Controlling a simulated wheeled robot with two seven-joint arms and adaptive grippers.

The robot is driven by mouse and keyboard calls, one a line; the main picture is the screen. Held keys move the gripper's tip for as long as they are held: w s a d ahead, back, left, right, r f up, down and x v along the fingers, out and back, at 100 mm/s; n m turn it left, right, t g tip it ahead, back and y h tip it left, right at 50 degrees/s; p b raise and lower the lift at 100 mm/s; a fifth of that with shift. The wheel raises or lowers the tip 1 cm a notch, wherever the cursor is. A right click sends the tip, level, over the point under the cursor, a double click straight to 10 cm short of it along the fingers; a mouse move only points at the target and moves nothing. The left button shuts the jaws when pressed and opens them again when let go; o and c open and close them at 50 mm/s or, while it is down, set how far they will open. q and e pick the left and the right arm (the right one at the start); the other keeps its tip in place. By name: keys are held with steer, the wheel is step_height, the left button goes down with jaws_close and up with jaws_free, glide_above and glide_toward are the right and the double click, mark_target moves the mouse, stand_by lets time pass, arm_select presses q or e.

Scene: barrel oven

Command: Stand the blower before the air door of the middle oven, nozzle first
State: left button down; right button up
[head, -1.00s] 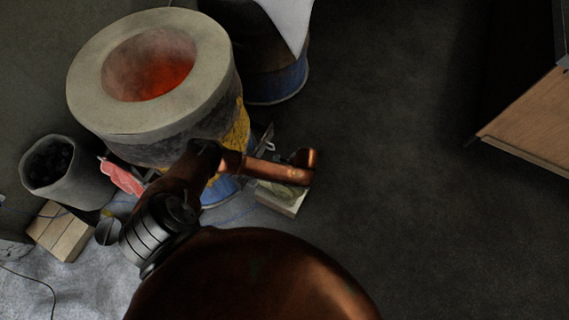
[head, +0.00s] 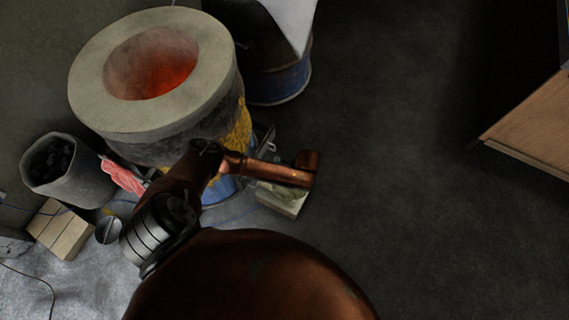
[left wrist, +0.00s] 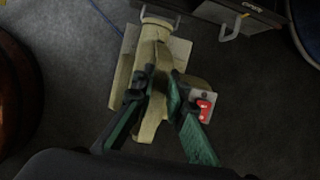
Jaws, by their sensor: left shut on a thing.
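The blower (left wrist: 150,62) is an olive-green body with a red switch (left wrist: 204,108) on a pale plate. In the left wrist view its narrow end points up the picture, towards a grey metal piece at the top edge. A pale slab (left wrist: 180,52) lies under or just beyond it; contact is unclear. My left gripper (left wrist: 160,88) has its dark green fingers shut on the blower. In the head view the near oven (head: 85,80) is a barrel with a pale rim and a glowing red mouth. My left arm hides the gripper and most of the blower there. My right gripper is not shown.
Another blue barrel (head: 285,85) stands behind the near oven. A charcoal bucket (head: 85,185), pink cloth (head: 124,176), pale blocks (head: 62,232) and a small grey cup (head: 107,231) are at the left. A wooden-sided bench (head: 530,125) is at the right. The dark floor between is clear.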

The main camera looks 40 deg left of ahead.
arm_select(q)
steer(key=shift+w+r, duration=0.25)
steer(key=shift+w, duration=0.05)
steer(key=c, duration=1.9)
jaws_free()
steer(key=shift+s+f, duration=0.1)
steer(key=shift+s, duration=0.05)
steer(key=shift+s+f, duration=0.3)
steer(key=v, duration=1.2)
steer(key=shift+w+r, duration=0.15)
steer(key=shift+r, duration=0.05)
